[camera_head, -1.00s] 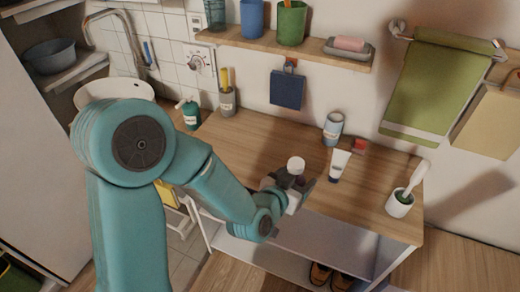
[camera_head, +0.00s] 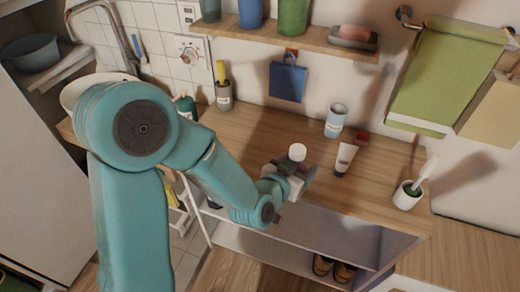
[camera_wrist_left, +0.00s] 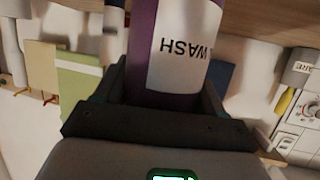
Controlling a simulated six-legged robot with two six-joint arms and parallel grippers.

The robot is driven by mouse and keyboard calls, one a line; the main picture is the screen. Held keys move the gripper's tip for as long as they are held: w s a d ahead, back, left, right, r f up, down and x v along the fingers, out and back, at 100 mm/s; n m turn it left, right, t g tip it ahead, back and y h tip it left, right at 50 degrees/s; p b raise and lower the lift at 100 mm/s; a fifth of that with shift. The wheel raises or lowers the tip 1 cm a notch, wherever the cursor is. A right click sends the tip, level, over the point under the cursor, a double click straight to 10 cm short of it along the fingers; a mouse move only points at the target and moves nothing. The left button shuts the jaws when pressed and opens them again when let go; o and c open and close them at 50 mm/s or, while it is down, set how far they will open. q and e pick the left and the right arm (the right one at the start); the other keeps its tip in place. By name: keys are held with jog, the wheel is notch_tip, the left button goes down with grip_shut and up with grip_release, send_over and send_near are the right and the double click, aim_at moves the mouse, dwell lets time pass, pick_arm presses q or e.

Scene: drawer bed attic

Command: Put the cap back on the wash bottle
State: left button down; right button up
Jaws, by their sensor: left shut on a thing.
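My left gripper (camera_head: 304,172) is shut on the wash bottle, above the front part of the wooden counter. In the left wrist view the bottle (camera_wrist_left: 142,45) is purple with a white label reading WASH, upside down, between the two fingers. In the head view a white round part (camera_head: 297,152) shows just above the gripper; I cannot tell whether it is the bottle's top or its label. A small red piece (camera_head: 362,137) lies on the counter beside a pale blue tumbler; I cannot tell whether it is the cap. My right gripper is out of view.
On the counter (camera_head: 255,140) stand the tumbler (camera_head: 335,121), a white tube (camera_head: 345,158), a brush holder (camera_head: 407,196) and a grey cup (camera_head: 224,95). A wall shelf (camera_head: 285,38) hangs above the back. The counter's middle left is clear.

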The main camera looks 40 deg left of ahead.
pick_arm(q)
jog(key=shift+w+a+r, duration=0.15)
pick_arm(e)
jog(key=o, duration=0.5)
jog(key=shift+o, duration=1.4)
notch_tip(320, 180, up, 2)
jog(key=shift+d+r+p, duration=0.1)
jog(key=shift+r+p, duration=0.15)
jog(key=shift+p, duration=1)
pick_arm(q)
jog(key=w+a+r+n+y, duration=0.1)
jog(key=w+a+r, duration=0.1)
jog(key=a+r, duration=0.3)
jog(key=w+a+r+n+y+p, duration=0.1)
jog(key=w+a+r, duration=0.2)
jog(key=a+r, duration=0.2)
jog(key=w+a+r+y, duration=0.1)
jog(key=w+a+r, duration=0.2)
jog(key=a+r, duration=0.3)
notch_tip(320, 180, up, 3)
jog(key=shift+f+n, duration=0.1)
jog(key=shift+n, duration=0.3)
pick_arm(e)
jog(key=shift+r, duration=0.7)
